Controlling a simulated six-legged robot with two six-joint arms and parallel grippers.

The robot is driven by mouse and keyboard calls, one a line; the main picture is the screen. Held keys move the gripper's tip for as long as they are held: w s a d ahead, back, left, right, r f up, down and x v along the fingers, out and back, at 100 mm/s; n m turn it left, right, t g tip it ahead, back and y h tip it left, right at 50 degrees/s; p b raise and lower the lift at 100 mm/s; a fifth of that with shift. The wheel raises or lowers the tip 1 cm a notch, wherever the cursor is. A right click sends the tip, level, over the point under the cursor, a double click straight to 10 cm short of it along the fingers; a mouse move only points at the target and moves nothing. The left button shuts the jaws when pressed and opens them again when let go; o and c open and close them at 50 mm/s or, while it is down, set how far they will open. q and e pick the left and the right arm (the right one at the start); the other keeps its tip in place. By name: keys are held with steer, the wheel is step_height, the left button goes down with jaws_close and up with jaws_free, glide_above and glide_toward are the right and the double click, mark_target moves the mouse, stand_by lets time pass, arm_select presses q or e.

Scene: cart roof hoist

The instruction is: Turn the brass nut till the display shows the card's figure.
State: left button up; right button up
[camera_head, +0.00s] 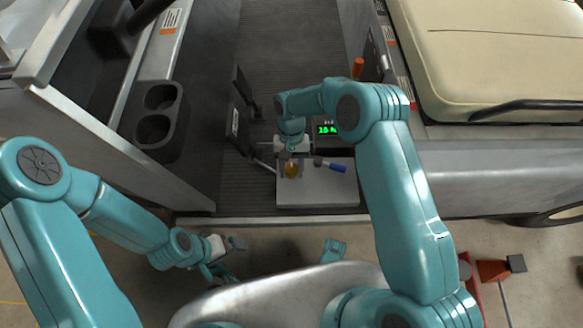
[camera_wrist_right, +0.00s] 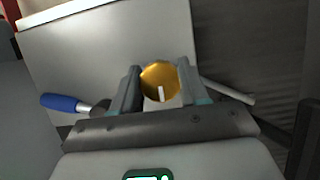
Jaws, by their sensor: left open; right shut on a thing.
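The brass nut (camera_head: 291,171) sits over a pale grey plate (camera_head: 318,196) on the cart floor. In the right wrist view the nut (camera_wrist_right: 160,78) is round and golden, with a short white mark on it. My right gripper (camera_head: 291,166) is shut on the nut from above, one finger on each side; it also shows in the wrist view (camera_wrist_right: 160,90). The display (camera_head: 327,129) glows green just behind; its figure is too small to read surely. I cannot make out the card's figure. My left gripper (camera_head: 227,257) is open and empty, low and left of the plate.
A blue-handled tool (camera_head: 337,167) lies at the plate's right, and a thin pale rod (camera_head: 264,165) shows at its left. Dark pedals (camera_head: 241,122) stand to the left. A cream seat (camera_head: 490,50) is at upper right. The ribbed floor mat beyond is clear.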

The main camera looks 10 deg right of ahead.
steer(key=shift+s, duration=0.1)
stand_by(0.3)
steer(key=o, duration=1.1)
steer(key=shift+c, duration=0.2)
steer(key=p+v, duration=0.4)
steer(key=v, duration=1.2)
steer(key=shift+a, duration=0.1)
